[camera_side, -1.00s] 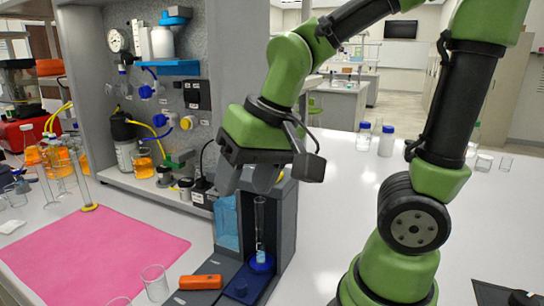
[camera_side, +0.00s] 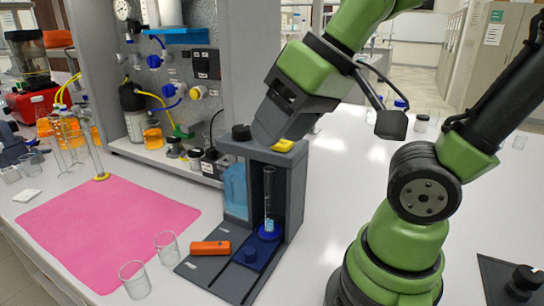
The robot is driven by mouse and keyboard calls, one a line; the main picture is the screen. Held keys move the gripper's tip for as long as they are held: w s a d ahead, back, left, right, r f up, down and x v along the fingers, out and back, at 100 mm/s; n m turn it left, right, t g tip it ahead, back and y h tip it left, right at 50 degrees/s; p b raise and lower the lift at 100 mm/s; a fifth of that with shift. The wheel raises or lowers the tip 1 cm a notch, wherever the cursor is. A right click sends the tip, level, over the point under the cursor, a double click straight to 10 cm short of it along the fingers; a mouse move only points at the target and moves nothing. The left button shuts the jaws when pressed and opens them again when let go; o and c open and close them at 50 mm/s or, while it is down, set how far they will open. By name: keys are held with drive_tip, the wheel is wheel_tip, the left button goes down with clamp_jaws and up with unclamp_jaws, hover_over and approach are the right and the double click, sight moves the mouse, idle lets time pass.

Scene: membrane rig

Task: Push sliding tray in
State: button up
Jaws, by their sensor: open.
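The blue sliding tray (camera_side: 256,251) extends from the foot of a dark grey housing (camera_side: 296,190) onto its base, with a dark round knob near its outer end. A clear tube (camera_side: 269,197) stands upright in a blue round holder (camera_side: 269,232) at the tray's inner end, inside the housing opening. My gripper (camera_side: 268,138) is open and tilted over the housing top, well above the tray. Its fingertips are close to the top surface, and I cannot tell whether they touch it. A black knob (camera_side: 241,132) and a yellow piece (camera_side: 283,146) show beside the fingers.
An orange block (camera_side: 210,248) lies on the housing's base, left of the tray. Two glass beakers (camera_side: 166,246) stand to the left, near a pink mat (camera_side: 108,225). A grey panel with bottles and valves (camera_side: 175,80) stands behind.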

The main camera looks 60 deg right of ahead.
drive_tip(key=m+g+h, duration=0.2)
drive_tip(key=m+g, duration=0.4)
drive_tip(key=m, duration=1.9)
hover_over(249, 249)
wheel_tip(249, 249, down, 18)
wheel_tip(249, 249, down, 10)
drive_tip(key=shift+a+r, duration=0.1)
drive_tip(key=shift+r, duration=0.15)
clamp_jaws()
